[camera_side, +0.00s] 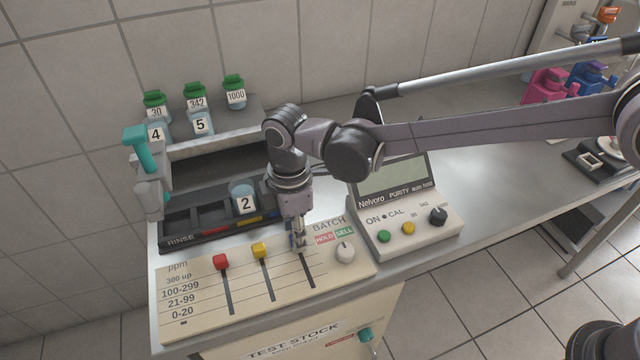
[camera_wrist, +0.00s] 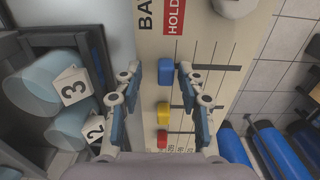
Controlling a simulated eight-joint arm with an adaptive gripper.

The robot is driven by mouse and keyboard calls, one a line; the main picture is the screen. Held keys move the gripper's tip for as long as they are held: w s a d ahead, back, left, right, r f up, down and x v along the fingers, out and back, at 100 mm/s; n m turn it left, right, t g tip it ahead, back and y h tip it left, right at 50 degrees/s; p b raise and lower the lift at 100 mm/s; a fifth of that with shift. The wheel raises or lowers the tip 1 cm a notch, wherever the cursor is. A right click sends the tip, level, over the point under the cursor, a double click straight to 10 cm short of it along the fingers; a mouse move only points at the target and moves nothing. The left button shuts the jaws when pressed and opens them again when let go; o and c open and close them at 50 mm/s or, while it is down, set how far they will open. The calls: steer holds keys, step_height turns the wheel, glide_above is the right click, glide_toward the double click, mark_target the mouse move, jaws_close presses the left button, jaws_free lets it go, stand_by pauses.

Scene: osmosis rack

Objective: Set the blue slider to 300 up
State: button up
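The blue slider (camera_wrist: 165,72) is at the left end of its dark track in the wrist view, roughly in line with the yellow slider (camera_wrist: 163,113) and red slider (camera_wrist: 162,139). My gripper (camera_wrist: 158,77) is open, with one finger on each side of the blue slider and gaps visible beside it. In the side view my gripper (camera_side: 300,242) is low over the top of the third track and hides the blue slider. The yellow slider (camera_side: 260,250) and red slider (camera_side: 221,261) stand at the top of their tracks, near the "300 up" row of the panel (camera_side: 205,318).
A grey knob (camera_side: 345,252) and the HOLD/SELL labels lie right of the blue track. The purity meter (camera_side: 405,215) stands further right. A rack with a beaker marked 2 (camera_side: 243,196) is behind the panel. The lower part of the panel is clear.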

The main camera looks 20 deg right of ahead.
steer(key=shift+r, duration=0.1)
step_height(320, 180, up, 12)
stand_by(0.6)
steer(key=shift+d, duration=0.1)
steer(key=s+d+r+m+t+y, duration=0.15)
steer(key=d+m, duration=0.25)
steer(key=d, duration=0.6)
steer(key=d+r+m+t, duration=0.2)
steer(key=d+r+m, duration=0.15)
steer(key=d, duration=0.65)
steer(key=s+d+f+m+t, duration=0.2)
steer(key=s+d+m, duration=0.3)
steer(key=d, duration=0.3)
steer(key=s+d+f+m+t+h, duration=0.1)
steer(key=s+d+f+m, duration=0.4)
steer(key=d, duration=0.3)
steer(key=shift+s+d+t, duration=0.3)
steer(key=shift+d+t, duration=0.05)
steer(key=shift+d, duration=0.05)
steer(key=shift+m+h, duration=0.25)
